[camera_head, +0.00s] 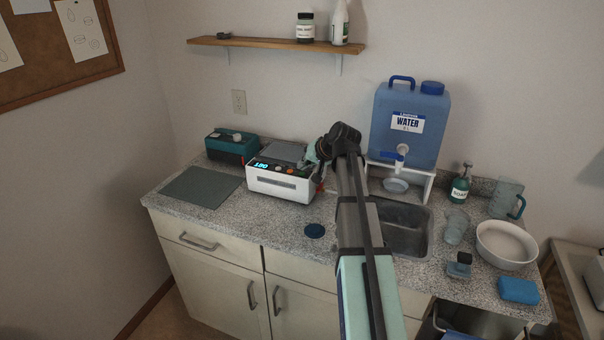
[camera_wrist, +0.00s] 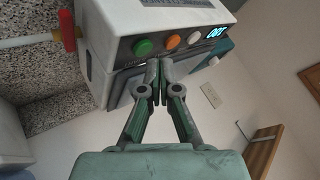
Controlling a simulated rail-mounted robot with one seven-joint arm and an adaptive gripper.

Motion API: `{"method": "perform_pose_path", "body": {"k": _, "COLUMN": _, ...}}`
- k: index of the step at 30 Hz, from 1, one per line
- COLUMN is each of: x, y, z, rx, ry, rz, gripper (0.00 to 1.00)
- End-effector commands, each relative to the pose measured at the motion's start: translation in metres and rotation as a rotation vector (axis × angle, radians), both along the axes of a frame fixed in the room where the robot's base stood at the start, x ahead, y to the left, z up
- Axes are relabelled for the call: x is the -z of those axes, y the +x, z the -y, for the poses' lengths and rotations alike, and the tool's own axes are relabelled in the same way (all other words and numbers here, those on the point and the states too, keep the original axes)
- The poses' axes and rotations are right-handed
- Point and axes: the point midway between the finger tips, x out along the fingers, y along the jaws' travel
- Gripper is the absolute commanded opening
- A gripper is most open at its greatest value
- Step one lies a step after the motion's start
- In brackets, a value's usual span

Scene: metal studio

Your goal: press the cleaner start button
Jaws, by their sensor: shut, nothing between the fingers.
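The cleaner (camera_head: 280,186) is a white box with a dark lid and lit blue digits on the counter. In the wrist view, where it appears turned over, its panel has a green button (camera_wrist: 144,47), an orange button (camera_wrist: 173,41), a white button (camera_wrist: 194,37) and a lit display (camera_wrist: 215,32). No label shows which one is start. My gripper (camera_wrist: 159,71) is shut and empty, its fingertips close to the panel, between the green and orange buttons in the picture. I cannot tell whether they touch it. In the head view my gripper (camera_head: 314,167) is at the cleaner's right end, partly hidden by my arm.
A red valve handle (camera_wrist: 68,30) sticks out beside the cleaner. A teal device (camera_head: 230,147) and a grey mat (camera_head: 201,187) are to the cleaner's left. A blue water container (camera_head: 408,122) stands behind the sink (camera_head: 405,235). A shelf (camera_head: 270,43) hangs above.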

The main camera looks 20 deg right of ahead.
Motion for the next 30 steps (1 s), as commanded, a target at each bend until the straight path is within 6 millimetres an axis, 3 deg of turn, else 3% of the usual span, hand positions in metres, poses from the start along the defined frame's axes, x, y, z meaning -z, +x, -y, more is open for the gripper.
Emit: {"method": "perform_pose_path", "body": {"k": 30, "x": 0.0094, "y": -0.0001, "z": 0.0, "rx": 0.0, "ry": 0.0, "rz": 0.0, "gripper": 0.0}}
